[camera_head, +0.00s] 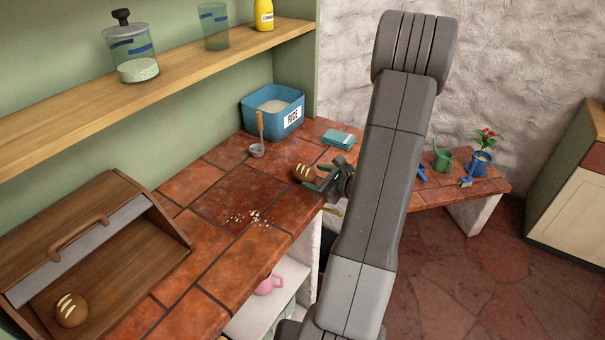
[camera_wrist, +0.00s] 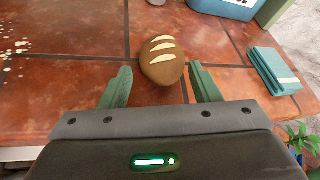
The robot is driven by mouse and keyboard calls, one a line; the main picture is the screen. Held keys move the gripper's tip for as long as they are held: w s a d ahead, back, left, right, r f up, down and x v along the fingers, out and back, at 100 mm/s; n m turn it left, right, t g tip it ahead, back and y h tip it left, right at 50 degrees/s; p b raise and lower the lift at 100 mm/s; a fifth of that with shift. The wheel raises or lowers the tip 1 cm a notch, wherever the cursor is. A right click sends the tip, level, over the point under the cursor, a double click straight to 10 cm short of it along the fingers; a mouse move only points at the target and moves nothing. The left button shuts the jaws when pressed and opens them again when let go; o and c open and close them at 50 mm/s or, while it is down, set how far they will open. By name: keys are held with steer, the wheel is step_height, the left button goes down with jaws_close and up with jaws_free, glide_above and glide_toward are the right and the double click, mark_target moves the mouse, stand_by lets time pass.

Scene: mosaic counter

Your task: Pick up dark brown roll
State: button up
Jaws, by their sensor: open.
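A dark brown roll (camera_head: 304,173) with pale slashes lies on the red tiled counter, just left of my gripper (camera_head: 318,182). In the wrist view the roll (camera_wrist: 161,60) sits ahead of and between the two green fingers of my gripper (camera_wrist: 160,85). The fingers are apart and nothing is held between them. The roll rests on the tiles and is mostly beyond the fingertips. Another brown roll (camera_head: 71,310) with pale slashes lies in the wooden bread box (camera_head: 150,262) at the lower left.
A blue rice bin (camera_head: 258,118), a ladle (camera_head: 258,150) and folded teal cloths (camera_head: 337,139) stand behind the near roll. A potted plant (camera_head: 481,160) stands at the right.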

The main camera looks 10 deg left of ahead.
mark_target(310, 174)
steer(key=shift+p+x, duration=0.9)
steer(key=shift+x, duration=1.65)
steer(key=c, duration=0.6)
steer(key=shift+w, duration=0.1)
steer(key=shift+c, duration=0.2)
